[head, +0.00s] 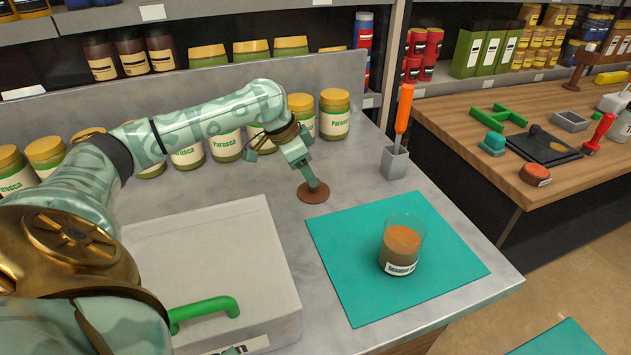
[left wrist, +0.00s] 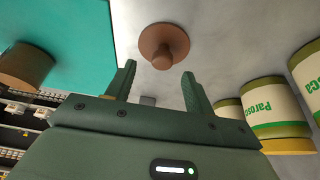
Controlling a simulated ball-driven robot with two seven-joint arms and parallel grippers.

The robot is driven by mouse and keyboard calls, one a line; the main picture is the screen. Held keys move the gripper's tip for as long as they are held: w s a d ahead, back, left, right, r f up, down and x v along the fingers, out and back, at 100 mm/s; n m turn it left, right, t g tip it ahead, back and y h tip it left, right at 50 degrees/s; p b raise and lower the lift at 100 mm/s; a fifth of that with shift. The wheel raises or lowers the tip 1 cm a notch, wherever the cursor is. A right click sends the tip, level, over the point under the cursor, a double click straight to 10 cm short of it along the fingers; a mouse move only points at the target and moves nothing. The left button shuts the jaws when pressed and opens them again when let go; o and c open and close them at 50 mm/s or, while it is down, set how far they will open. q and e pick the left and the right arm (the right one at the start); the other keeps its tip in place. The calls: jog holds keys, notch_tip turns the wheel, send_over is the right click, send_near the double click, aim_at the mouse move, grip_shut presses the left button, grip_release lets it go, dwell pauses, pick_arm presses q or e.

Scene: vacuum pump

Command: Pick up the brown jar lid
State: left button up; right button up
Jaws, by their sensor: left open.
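The brown jar lid (head: 311,195) lies flat on the grey counter, just left of the teal mat. It is a round disc with a knob, and in the left wrist view (left wrist: 164,47) it sits just beyond the fingertips. My left gripper (head: 312,182) points down close above the lid. In the left wrist view its two fingers (left wrist: 160,76) are apart with nothing between them. In the head view the gripper partly hides the lid, and I cannot tell whether they touch. My right gripper is not in view.
A glass jar (head: 402,248) with brown contents stands open on the teal mat (head: 350,290). A grey holder (head: 395,163) with an orange-handled tool stands behind it. Several green-labelled jars (head: 335,115) line the back. A large pale box (head: 215,260) with a green handle stands at the front left.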

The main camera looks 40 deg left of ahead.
pick_arm(q)
jog(key=b+x, duration=0.3)
jog(key=x, duration=0.2)
jog(key=shift+w+a+f, duration=0.1)
jog(key=shift+w+f, duration=0.1)
jog(key=shift+r, duration=0.1)
jog(key=shift+c, duration=0.3)
jog(key=c, duration=1)
jog(key=shift+o, duration=0.2)
jog(key=shift+r, duration=0.15)
